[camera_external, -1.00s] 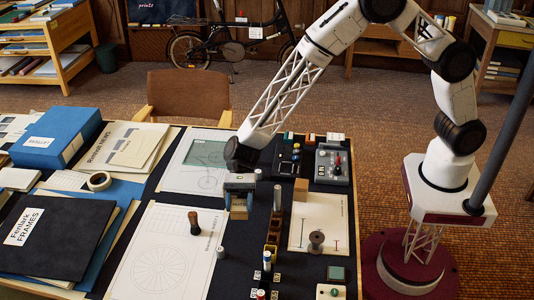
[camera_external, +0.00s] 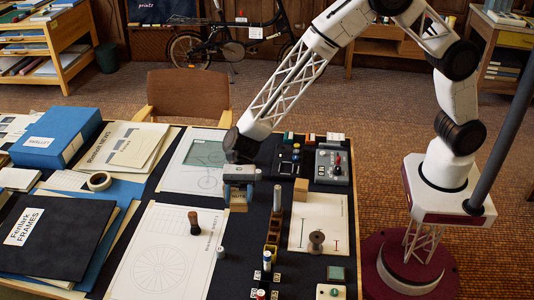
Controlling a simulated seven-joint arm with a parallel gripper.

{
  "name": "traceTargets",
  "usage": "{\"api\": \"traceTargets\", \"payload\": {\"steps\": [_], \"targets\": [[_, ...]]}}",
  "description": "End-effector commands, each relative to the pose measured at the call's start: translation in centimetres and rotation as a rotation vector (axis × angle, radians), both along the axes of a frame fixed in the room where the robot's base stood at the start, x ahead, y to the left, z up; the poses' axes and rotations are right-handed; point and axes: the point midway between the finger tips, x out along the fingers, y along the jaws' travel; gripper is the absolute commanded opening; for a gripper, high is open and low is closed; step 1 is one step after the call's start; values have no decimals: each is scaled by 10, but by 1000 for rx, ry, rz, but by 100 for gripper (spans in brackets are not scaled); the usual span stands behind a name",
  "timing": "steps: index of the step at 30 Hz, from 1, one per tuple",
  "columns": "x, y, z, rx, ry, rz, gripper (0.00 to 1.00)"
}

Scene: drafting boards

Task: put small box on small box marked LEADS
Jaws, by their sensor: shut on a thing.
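The fingers hide the box's upper part. I cannot tell how far its underside is above the mat. A small brown box (camera_external: 300,189) stands to the right, apart from the gripper.
A grey device with knobs (camera_external: 332,166) stands at the back right. A wooden rack (camera_external: 272,238), a spool (camera_external: 316,240) and a dark-topped peg (camera_external: 194,222) stand nearby. Drawing sheets (camera_external: 165,255) lie flat at front left. A blue box file (camera_external: 55,138) stands at left.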

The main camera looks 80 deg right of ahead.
Motion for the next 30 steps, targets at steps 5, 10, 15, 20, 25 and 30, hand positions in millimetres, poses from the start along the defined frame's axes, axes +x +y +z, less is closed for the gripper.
{"api": "traceTargets", "payload": {"steps": [5, 10, 15, 20, 25, 30], "targets": [[-1, -5, 1, 0, 0, -3, 30], [-7, -25, 4, -1, 0, -15, 30], [-19, -58, 7, -1, -1, -35, 30], [-36, -97, 11, -1, 1, -58, 30], [-57, -137, 15, -2, -1, -83, 30], [-76, -167, 17, -1, 0, -103, 30]]}}
